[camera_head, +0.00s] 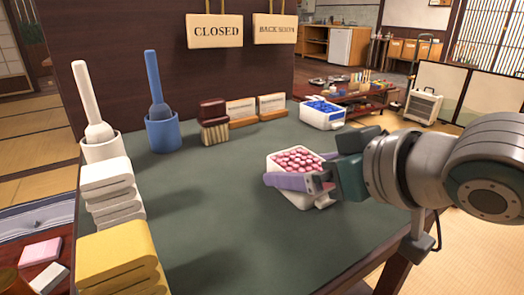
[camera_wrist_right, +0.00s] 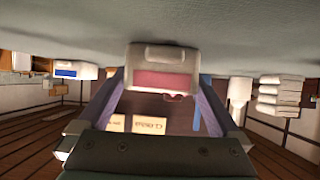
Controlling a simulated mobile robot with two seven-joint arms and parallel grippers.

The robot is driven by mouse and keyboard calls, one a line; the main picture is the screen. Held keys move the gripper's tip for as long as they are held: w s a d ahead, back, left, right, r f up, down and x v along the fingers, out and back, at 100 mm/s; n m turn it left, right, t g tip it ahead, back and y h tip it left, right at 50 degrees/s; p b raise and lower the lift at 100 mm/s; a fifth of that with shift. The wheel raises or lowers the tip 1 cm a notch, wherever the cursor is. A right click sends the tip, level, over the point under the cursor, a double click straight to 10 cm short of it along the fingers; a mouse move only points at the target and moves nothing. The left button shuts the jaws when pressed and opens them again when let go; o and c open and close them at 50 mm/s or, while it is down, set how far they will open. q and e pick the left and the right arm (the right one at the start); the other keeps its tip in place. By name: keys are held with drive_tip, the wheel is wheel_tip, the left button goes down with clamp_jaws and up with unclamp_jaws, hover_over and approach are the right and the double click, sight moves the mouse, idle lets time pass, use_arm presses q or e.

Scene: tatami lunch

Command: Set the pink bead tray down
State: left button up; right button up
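The pink bead tray (camera_head: 312,152) is a white container full of pink beads, over the right part of the green table (camera_head: 225,225). My right gripper (camera_head: 318,180) comes in from the right, with one purple finger across the tray's near side. In the right wrist view, the pink bead tray (camera_wrist_right: 163,54) sits between the two fingertips of my right gripper (camera_wrist_right: 163,85), which appear to press its opposite sides. The tray looks about level and close to the tabletop; I cannot tell whether it touches. My left gripper is not in view.
A blue bead tray (camera_head: 322,114) stands at the table's back right corner. Blue (camera_head: 163,128) and white (camera_head: 102,147) cups with tools, a brush (camera_head: 214,124), white stacks (camera_head: 108,187) and yellow stacks (camera_head: 122,255) line the back and left. The table's middle is clear.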

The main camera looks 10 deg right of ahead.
drive_tip(key=shift+r, duration=0.2)
drive_tip(key=shift+s+d+r+p, duration=0.1)
drive_tip(key=shift+s+r+p, duration=0.1)
drive_tip(key=shift+s+p, duration=0.1)
drive_tip(key=p+v, duration=0.3)
drive_tip(key=v, duration=0.8)
drive_tip(key=shift+f+p, duration=0.15)
drive_tip(key=shift+p, duration=0.15)
drive_tip(key=s+f+m+g+h, duration=0.1)
drive_tip(key=s+f+g, duration=0.3)
drive_tip(key=s, duration=0.4)
drive_tip(key=s+d+f+m+g+h, duration=0.1)
drive_tip(key=s+f+g+h, duration=0.2)
drive_tip(key=s+f, duration=0.2)
drive_tip(key=s, duration=0.3)
drive_tip(key=shift+s+d+f+g, duration=0.2)
drive_tip(key=shift+s+f+g, duration=0.05)
drive_tip(key=shift+f+g, duration=0.15)
